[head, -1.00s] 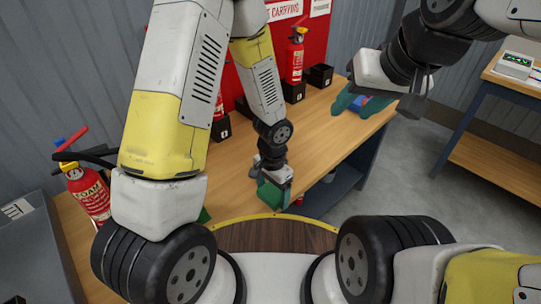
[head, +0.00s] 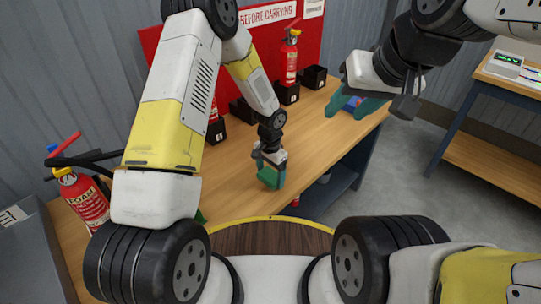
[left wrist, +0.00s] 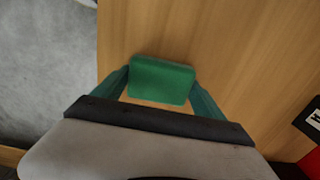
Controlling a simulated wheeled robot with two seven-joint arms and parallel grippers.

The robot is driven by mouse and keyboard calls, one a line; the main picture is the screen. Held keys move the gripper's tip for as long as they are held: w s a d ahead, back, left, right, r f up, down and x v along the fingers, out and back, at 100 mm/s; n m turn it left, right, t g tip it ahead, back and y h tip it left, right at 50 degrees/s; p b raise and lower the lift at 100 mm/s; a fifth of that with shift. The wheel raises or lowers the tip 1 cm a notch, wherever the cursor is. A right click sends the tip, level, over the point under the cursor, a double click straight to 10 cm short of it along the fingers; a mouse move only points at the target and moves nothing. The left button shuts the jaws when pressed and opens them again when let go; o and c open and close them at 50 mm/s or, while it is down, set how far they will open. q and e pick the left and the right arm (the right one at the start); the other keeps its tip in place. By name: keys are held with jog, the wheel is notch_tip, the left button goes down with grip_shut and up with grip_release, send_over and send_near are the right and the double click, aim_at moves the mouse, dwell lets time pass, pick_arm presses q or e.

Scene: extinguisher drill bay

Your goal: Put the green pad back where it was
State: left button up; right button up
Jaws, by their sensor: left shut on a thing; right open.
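My left gripper (head: 270,174) hangs over the front part of the wooden bench (head: 235,185). It is shut on the green pad (left wrist: 162,80), a small block that sits between its two teal fingers in the left wrist view. In the head view the pad (head: 271,179) is small and partly merges with the fingers, and I cannot tell whether it touches the bench. My right gripper (head: 360,104) is open over the bench's right end. A second green thing (head: 201,216) shows only as a sliver beside my left arm.
A red extinguisher (head: 83,200) stands at the left. Another extinguisher (head: 290,60) and black holders (head: 314,77) stand along the red board at the back. A small blue thing (head: 351,103) is near my right gripper. The middle of the bench is clear.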

pick_arm(q)
jog(key=o, duration=1.4)
jog(key=shift+f, duration=0.1)
notch_tip(320, 180, up, 12)
notch_tip(320, 180, up, 10)
jog(key=n+t, duration=0.1)
jog(key=n, duration=0.1)
send_over(270, 175)
jog(key=s+a, duration=0.2)
jog(key=a, duration=0.3)
jog(key=s+a+r+n+t, duration=0.1)
jog(key=s+a+r+n, duration=0.1)
jog(key=s+r, duration=0.4)
jog(key=s+a+r+n+t+h, duration=0.1)
jog(key=s+a+r+n+t, duration=0.1)
jog(key=s+a+r, duration=0.2)
jog(key=s+a+r+n+t+h, duration=0.1)
jog(key=s+a+r+n+t, duration=0.1)
jog(key=s+r, duration=0.6)
jog(key=shift+s+a+r, duration=0.1)
jog(key=shift+s+a, duration=0.4)
jog(key=shift+s, duration=0.05)
